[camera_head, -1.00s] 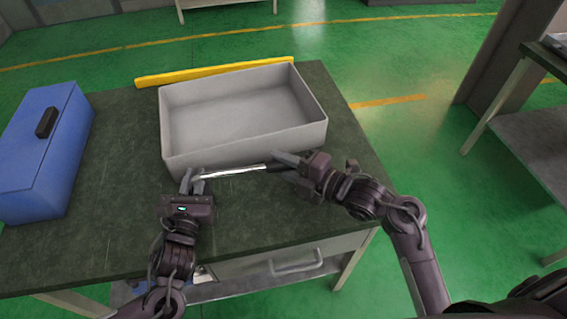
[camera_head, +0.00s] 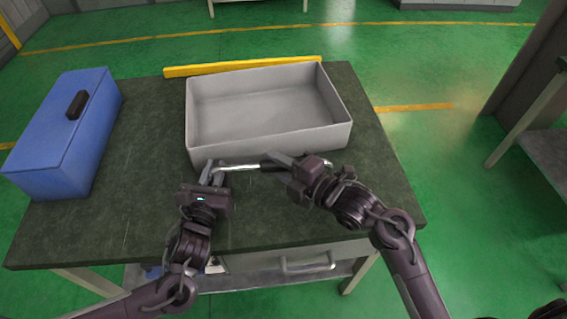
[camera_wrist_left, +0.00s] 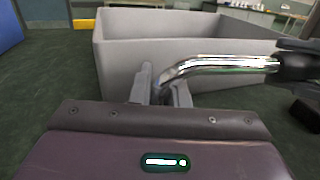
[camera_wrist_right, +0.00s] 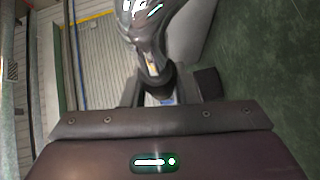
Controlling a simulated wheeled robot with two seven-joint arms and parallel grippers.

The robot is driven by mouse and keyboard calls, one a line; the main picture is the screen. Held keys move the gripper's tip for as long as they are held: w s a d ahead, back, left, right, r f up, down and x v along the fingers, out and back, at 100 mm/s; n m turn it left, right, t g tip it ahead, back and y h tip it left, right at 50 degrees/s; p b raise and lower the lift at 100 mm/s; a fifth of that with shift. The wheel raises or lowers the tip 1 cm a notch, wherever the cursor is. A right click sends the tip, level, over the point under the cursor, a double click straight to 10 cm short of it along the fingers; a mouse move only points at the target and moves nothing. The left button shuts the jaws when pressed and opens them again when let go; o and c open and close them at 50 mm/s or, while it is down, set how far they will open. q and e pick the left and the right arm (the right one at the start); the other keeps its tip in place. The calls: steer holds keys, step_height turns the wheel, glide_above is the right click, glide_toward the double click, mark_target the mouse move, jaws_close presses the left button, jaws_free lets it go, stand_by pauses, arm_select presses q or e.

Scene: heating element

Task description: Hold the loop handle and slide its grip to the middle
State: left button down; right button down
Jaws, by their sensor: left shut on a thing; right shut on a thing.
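The loop handle has a bare chrome bar (camera_head: 236,168) and a black grip (camera_wrist_left: 297,68). It is held roughly level in front of the grey tray. My left gripper (camera_head: 213,172) is shut on the bent chrome end at the left; this hold also shows in the left wrist view (camera_wrist_left: 165,94). My right gripper (camera_head: 283,165) is shut on the black grip, partly hiding it. A short piece of chrome shows to the right of this gripper. In the right wrist view the dark grip (camera_wrist_right: 155,82) lies between the fingers, with shiny chrome beyond.
The empty grey tray (camera_head: 270,137) stands on the dark green table (camera_head: 120,225), close behind the handle. A blue box (camera_head: 50,150) with a black handle is at the left. A yellow bar (camera_head: 240,67) lies behind the tray. The table's front is clear.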

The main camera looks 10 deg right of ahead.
arm_select(q)
steer(key=shift+s+d, duration=0.1)
steer(key=shift+d, duration=0.1)
arm_select(e)
steer(key=c, duration=1.1)
jaws_free()
steer(key=shift+a, duration=0.1)
steer(key=shift+s, duration=0.1)
arm_select(q)
steer(key=shift+a, duration=0.1)
arm_select(e)
steer(key=shift+s+d, duration=0.15)
steer(key=shift+d, duration=0.05)
steer(key=v, duration=1.1)
steer(key=shift+s+d, duration=0.15)
steer(key=shift+d, duration=0.1)
arm_select(q)
steer(key=c, duration=1.3)
jaws_free()
